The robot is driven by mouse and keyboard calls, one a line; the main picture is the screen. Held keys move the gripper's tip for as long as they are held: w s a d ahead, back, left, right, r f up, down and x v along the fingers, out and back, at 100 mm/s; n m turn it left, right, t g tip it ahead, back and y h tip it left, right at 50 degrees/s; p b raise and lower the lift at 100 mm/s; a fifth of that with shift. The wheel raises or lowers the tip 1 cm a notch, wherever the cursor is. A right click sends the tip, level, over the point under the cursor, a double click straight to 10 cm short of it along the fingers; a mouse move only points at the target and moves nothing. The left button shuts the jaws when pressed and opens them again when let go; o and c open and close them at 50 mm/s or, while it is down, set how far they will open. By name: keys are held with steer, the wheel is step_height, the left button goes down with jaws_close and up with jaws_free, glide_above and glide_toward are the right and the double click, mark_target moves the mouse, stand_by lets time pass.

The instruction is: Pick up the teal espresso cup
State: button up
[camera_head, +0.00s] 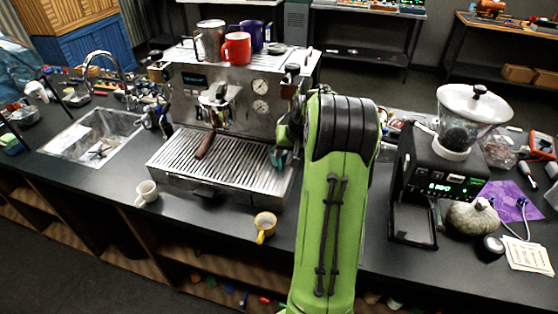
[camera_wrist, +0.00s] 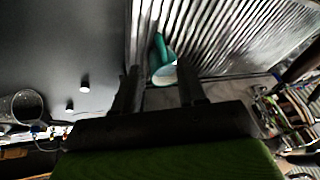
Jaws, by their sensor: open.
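The teal espresso cup (camera_head: 281,158) is at the right end of the espresso machine's ribbed drip tray (camera_head: 225,165), partly hidden by my green arm in the head view. In the wrist view the cup (camera_wrist: 164,70) shows a teal outside and a pale part facing the camera. My gripper (camera_wrist: 160,82) is open, its two dark fingers on either side of the cup in the picture. The cup appears at or just beyond the fingertips; I cannot tell whether they touch it. In the head view my arm hides most of the gripper.
A red mug (camera_head: 237,48), a blue mug (camera_head: 252,36) and a metal pitcher (camera_head: 211,40) stand on top. A grinder (camera_head: 435,180) stands right of my arm.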

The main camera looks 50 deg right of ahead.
mark_target(280, 162)
steer(key=x, duration=0.4)
steer(key=shift+w+a+f, duration=0.2)
steer(key=shift+a+f, duration=0.05)
steer(key=shift+w+d+f, duration=0.15)
steer(key=shift+w+f, duration=0.05)
steer(key=shift+f, duration=0.2)
steer(key=shift+r, duration=0.1)
steer(key=shift+c, duration=0.8)
jaws_close()
